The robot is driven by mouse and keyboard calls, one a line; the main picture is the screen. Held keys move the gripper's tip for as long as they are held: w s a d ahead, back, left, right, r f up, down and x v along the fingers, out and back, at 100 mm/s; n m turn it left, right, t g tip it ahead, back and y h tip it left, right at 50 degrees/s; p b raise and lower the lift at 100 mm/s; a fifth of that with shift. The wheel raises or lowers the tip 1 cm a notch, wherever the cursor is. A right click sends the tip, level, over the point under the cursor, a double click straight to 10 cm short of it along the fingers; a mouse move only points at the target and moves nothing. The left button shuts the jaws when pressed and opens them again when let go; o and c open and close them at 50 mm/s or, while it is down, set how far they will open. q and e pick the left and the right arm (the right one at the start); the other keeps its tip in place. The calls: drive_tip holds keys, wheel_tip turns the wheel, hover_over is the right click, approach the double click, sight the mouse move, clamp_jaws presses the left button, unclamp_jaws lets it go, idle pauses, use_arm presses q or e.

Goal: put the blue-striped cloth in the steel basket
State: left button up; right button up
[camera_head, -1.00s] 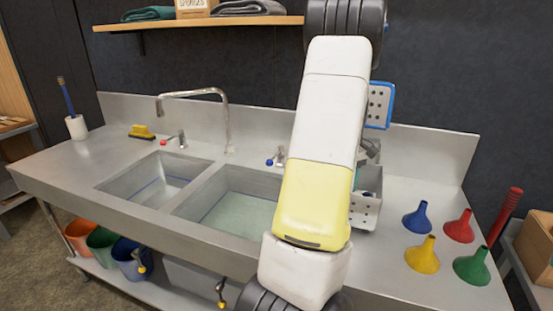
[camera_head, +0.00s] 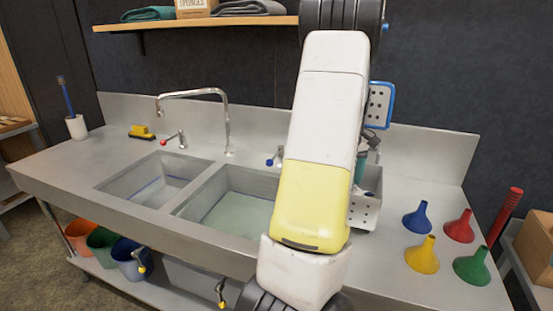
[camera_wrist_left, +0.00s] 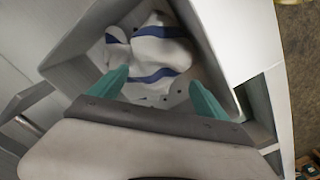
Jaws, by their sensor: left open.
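The steel basket (camera_head: 366,210) is a box with round holes, standing on the counter right of the sinks and partly hidden by my arm. In the left wrist view its wall (camera_wrist_left: 72,76) surrounds the white cloth with blue stripes (camera_wrist_left: 160,52), which lies crumpled inside on the perforated bottom. My left gripper (camera_wrist_left: 158,90) is open, its two teal fingertips apart over the near part of the basket, with nothing held between them. In the head view one teal finger shows just above the basket, and my arm hides the rest. My right gripper is not in view.
Blue, red, yellow (camera_head: 423,257) and green funnels stand right of the basket. The right sink basin (camera_head: 235,212) and a tall faucet (camera_head: 226,120) are to the left. A blue-framed perforated panel (camera_head: 379,105) shows behind my arm. The left counter is mostly clear.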

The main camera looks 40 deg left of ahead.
use_arm(q)
drive_tip(key=shift+r, duration=1.3)
drive_tip(key=shift+r, duration=0.1)
wheel_tip(320, 180, up, 7)
drive_tip(key=s+d+r+m+t+h, duration=0.25)
drive_tip(key=s+d+r+m, duration=0.4)
drive_tip(key=s+d, duration=0.4)
drive_tip(key=s+d+m+t, duration=0.3)
drive_tip(key=s+d+m, duration=0.3)
drive_tip(key=s, duration=0.5)
drive_tip(key=shift+s+d+f+t, duration=0.25)
drive_tip(key=shift+s+d+t, duration=0.1)
drive_tip(key=shift+s, duration=0.05)
